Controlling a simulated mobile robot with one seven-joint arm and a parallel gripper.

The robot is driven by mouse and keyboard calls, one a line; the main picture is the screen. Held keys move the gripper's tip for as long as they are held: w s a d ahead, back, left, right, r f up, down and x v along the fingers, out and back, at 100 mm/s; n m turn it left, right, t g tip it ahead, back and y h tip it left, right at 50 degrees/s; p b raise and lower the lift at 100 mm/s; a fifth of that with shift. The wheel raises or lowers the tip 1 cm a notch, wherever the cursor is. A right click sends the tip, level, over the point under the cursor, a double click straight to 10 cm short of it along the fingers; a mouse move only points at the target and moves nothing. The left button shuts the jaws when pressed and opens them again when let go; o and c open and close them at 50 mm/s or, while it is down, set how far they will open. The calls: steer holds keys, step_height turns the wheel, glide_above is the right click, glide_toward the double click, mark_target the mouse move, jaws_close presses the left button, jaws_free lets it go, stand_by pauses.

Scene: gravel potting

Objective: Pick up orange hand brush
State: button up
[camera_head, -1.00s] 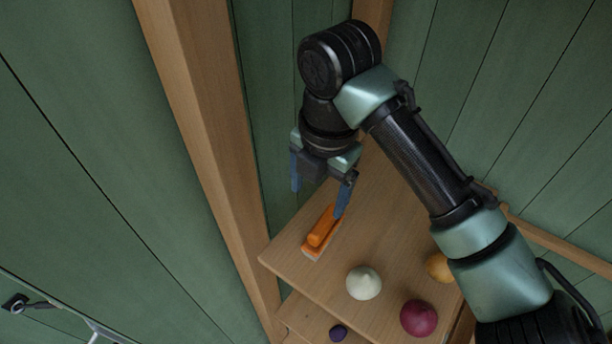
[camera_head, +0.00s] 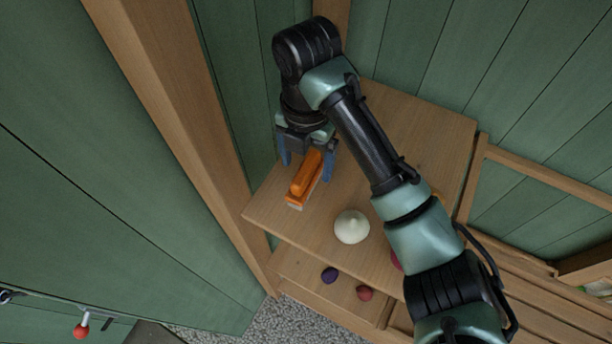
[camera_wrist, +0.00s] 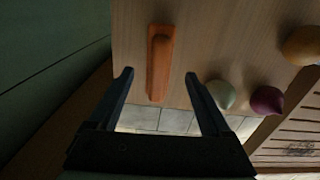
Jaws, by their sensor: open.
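The orange hand brush (camera_head: 306,176) lies on the wooden shelf top near its left edge, with pale bristles showing at its near end. It also shows in the wrist view (camera_wrist: 160,62), upright in the picture and ahead of the fingertips. My gripper (camera_head: 307,172) is open, with one blue finger on each side of the brush in the head view. In the wrist view my gripper (camera_wrist: 158,78) has empty space between its fingers, and the brush's lower end lines up with that gap. I cannot tell the height of the fingers above the shelf.
A cream onion-shaped object (camera_head: 351,227) stands right of the brush, with a dark red one (camera_wrist: 266,100) and an orange one (camera_wrist: 301,45) further right. A lower shelf holds small purple (camera_head: 329,275) and red (camera_head: 364,293) balls. A wooden post (camera_head: 165,110) and green wall stand left.

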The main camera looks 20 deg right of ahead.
mark_target(306, 167)
step_height(306, 167, down, 2)
steer(key=shift+w+a+f, duration=0.1)
steer(key=shift+a, duration=0.05)
steer(key=shift+f, duration=0.7)
jaws_close()
